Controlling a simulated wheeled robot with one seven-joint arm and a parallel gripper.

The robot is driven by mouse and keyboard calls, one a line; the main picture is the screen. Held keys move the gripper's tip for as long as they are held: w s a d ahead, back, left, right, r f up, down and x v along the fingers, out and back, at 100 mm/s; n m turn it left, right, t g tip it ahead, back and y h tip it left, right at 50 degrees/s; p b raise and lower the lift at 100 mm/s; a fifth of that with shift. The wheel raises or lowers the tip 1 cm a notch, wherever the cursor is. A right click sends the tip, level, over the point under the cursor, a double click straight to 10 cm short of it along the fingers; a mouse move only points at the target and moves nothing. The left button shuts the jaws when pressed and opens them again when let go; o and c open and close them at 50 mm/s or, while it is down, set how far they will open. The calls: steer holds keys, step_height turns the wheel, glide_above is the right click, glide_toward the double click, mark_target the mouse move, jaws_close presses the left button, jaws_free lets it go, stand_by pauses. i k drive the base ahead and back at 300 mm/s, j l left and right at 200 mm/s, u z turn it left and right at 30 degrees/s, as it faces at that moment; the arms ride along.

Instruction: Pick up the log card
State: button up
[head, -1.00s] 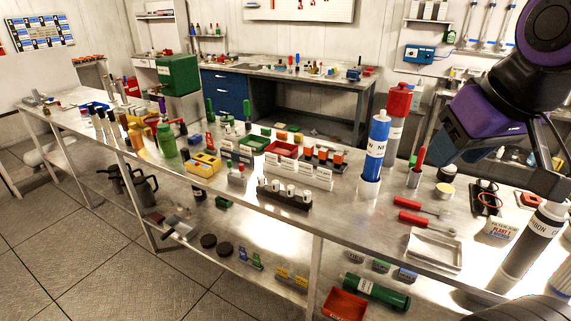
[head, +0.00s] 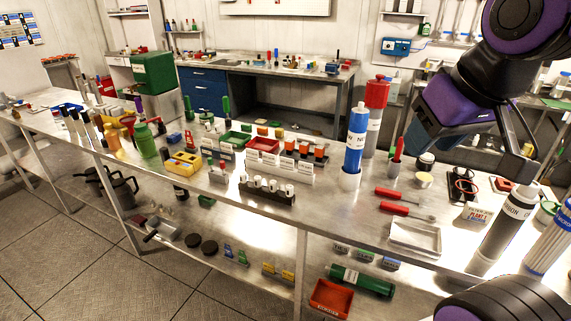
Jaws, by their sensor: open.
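A small white card (head: 478,214) with blue and red print, its lower line reading like "PLANT 1", is on the right part of the steel bench; it looks like the log card, but I cannot read it fully. My gripper (head: 466,160) is open and empty at the upper right, its dark fingers spread apart. It appears above and behind the card in the picture, clear of it. Nothing hides the card's printed face.
A white-and-black cylinder (head: 504,228) stands right of the card, with a blue-and-white filter (head: 552,240) beyond it. A metal tray (head: 414,238) and red-handled tools (head: 393,208) lie to the left. A dark holder with a red ring (head: 463,186) sits just behind.

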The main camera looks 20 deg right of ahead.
mark_target(226, 148)
steer(key=i+j, duration=0.1)
steer(key=i, duration=0.3)
steer(key=i+u, duration=0.1)
steer(key=u, duration=3.55)
steer(key=z, duration=3.7)
